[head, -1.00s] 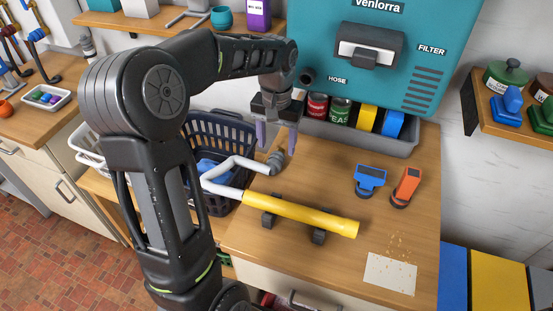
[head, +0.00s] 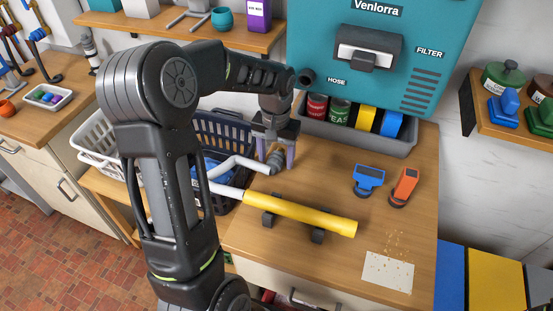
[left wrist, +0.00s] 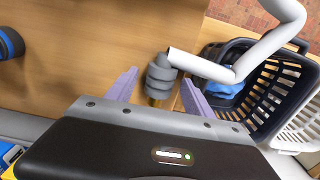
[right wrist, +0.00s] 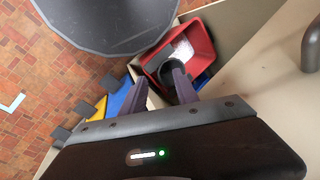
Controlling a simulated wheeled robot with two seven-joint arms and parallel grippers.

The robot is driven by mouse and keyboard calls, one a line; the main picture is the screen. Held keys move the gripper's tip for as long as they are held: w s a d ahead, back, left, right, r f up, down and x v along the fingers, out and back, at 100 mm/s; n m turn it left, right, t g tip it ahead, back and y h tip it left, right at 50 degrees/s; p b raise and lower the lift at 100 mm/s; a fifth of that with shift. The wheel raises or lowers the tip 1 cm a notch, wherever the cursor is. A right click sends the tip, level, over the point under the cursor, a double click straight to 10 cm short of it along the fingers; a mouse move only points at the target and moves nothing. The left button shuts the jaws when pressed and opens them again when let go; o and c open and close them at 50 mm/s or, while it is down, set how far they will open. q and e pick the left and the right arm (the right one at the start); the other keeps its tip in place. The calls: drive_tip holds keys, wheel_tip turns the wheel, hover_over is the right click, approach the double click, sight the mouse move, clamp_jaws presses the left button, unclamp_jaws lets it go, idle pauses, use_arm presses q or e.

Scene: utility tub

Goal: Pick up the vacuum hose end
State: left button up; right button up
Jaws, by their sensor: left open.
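The vacuum hose end is a grey ribbed cuff (head: 277,161) on a bent white hose (head: 240,162), above the wooden counter. My left gripper (head: 276,158) is open, pointing down, with its purple fingers on either side of the cuff. In the left wrist view the cuff (left wrist: 160,77) shows between the open fingertips (left wrist: 159,79), with a gap to each finger. A brass-coloured piece shows under the cuff there. My right gripper (right wrist: 160,80) is outside the head view; its wrist view shows its fingers apart with nothing held.
A yellow tube (head: 300,214) lies on black holders in front of the hose. A dark basket (head: 225,135) stands left of the cuff. A grey bin (head: 380,140) with cans is behind. Blue (head: 369,178) and orange (head: 405,186) tools lie to the right. A red bin (right wrist: 190,45) is before my right gripper.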

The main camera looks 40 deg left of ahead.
use_arm(q)
clamp_jaws()
idle(0.7)
